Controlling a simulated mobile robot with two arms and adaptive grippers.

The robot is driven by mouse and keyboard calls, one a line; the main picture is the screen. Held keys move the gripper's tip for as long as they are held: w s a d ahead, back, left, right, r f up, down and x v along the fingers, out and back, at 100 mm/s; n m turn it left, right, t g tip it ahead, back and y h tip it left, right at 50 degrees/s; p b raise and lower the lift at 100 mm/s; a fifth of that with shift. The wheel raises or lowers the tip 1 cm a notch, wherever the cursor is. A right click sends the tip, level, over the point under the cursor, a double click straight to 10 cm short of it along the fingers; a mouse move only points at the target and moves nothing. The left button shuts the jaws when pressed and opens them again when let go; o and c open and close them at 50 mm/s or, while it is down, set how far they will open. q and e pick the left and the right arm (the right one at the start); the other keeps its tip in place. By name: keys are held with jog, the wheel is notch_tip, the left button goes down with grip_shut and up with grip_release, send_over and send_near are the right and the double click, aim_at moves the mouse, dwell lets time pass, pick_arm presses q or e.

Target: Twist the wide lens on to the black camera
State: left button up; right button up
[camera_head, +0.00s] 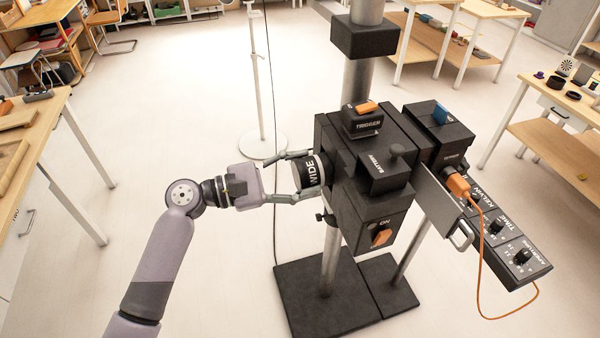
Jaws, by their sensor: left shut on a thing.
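The black camera (345,160) stands on a metal post in the middle of the view. The wide lens (311,172), a short cylinder with a pale rim and the word WIDE, is at the camera's left face. It seems to touch the camera, but I cannot tell whether it is seated. My left gripper (303,174) comes from the left and is shut on the wide lens, with one finger above and one below. My right gripper is not in view.
Dark base plates (330,300) lie below. A thin pale stand (259,100) is behind.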

pick_arm(q)
jog(key=shift+m+b, duration=1)
jog(key=shift+b, duration=0.1)
jog(key=shift+r+m, duration=0.1)
jog(key=shift+m, duration=0.3)
jog(key=shift+b, duration=0.35)
jog(key=shift+m+b, duration=0.9)
jog(key=shift+d+m+b, duration=0.1)
jog(key=shift+m+b, duration=0.45)
jog(key=shift+m, duration=0.05)
